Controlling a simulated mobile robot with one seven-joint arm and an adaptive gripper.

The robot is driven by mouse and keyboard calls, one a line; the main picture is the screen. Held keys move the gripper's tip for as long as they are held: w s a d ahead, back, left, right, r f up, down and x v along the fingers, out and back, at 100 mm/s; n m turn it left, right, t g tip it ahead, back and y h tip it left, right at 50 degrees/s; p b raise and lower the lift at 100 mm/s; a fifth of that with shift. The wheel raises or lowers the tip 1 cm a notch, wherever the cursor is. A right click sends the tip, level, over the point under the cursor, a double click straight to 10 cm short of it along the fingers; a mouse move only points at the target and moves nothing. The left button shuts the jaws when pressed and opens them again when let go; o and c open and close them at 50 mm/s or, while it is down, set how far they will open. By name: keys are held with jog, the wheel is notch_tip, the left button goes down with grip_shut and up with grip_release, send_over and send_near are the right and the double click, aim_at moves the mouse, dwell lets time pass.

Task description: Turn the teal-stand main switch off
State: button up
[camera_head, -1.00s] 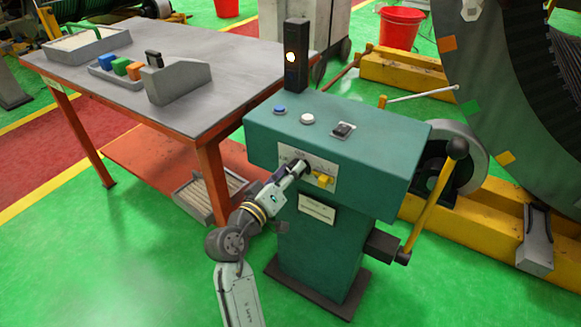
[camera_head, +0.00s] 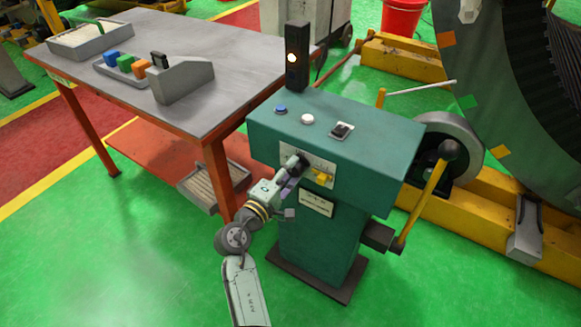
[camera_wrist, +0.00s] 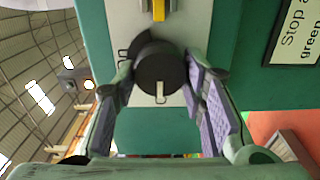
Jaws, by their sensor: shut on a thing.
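The teal stand (camera_head: 330,215) stands in the middle of the head view, with a pale switch plate (camera_head: 322,181) on its front. The main switch is a round black knob with a white pointer mark; it fills the middle of the wrist view (camera_wrist: 160,72). In the head view the knob (camera_head: 304,158) is partly hidden by my gripper. My gripper (camera_head: 297,164) is at the plate, its purple-padded fingers on both sides of the knob, shut on it; the wrist view shows this grip (camera_wrist: 166,80). A yellow switch (camera_head: 323,177) sits beside the knob.
The stand's top carries a blue button (camera_head: 281,109), a white button (camera_head: 307,119), a black rocker (camera_head: 342,130) and a tower with a lit lamp (camera_head: 292,57). A grey table (camera_head: 240,60) is at left. A yellow lever (camera_head: 425,200) rises at right.

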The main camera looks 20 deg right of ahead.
dwell(0.4)
jog(key=o, duration=1.2)
jog(key=shift+c, duration=0.2)
jog(key=v, duration=1.2)
